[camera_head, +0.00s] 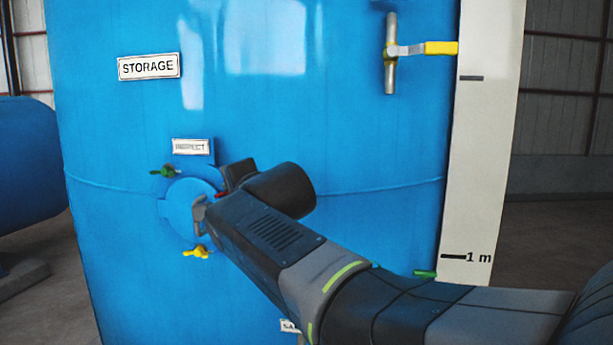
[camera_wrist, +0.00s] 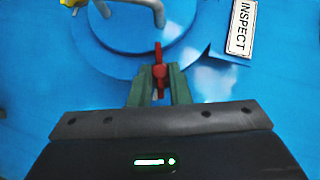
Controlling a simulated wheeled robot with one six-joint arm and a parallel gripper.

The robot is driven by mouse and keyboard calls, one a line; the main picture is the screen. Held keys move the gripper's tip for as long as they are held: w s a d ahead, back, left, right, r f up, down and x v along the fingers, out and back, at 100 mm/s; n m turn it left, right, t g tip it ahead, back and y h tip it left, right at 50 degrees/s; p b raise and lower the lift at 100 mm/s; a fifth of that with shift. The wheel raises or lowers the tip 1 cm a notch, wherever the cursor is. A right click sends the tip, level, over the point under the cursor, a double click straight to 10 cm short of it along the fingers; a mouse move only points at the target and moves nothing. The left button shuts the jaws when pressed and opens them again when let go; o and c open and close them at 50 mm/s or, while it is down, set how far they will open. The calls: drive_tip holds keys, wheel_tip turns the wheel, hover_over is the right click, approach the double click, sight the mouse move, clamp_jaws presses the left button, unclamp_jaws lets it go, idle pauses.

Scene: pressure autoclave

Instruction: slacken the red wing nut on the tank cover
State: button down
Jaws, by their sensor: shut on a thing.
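The red wing nut (camera_wrist: 158,72) sits at the edge of the round blue cover (camera_wrist: 130,30) in the wrist view. My gripper (camera_wrist: 158,88) is shut on it, with one greenish finger on each side. In the head view only a sliver of red (camera_head: 221,194) shows beside my gripper, and my arm hides the rest. The blue cover (camera_head: 183,208) is on the tank front, with a grey handle across it. A green wing nut (camera_head: 166,171) is at its upper left and a yellow wing nut (camera_head: 197,251) at its bottom.
An INSPECT label (camera_wrist: 241,27) is just beside the cover. A STORAGE plate (camera_head: 149,66) is higher on the blue tank (camera_head: 330,110). A valve with a yellow lever (camera_head: 440,48) juts out at upper right. A white post with a 1 m mark (camera_head: 486,150) stands at right.

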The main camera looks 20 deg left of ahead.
drive_tip(key=shift+r+n+h, duration=0.1)
drive_tip(key=shift+n+h, duration=0.2)
drive_tip(key=c, duration=1.4)
unclamp_jaws()
drive_tip(key=shift+o, duration=0.2)
drive_tip(key=b+v, duration=0.3)
drive_tip(key=v, duration=1.1)
drive_tip(key=shift+a, duration=0.1)
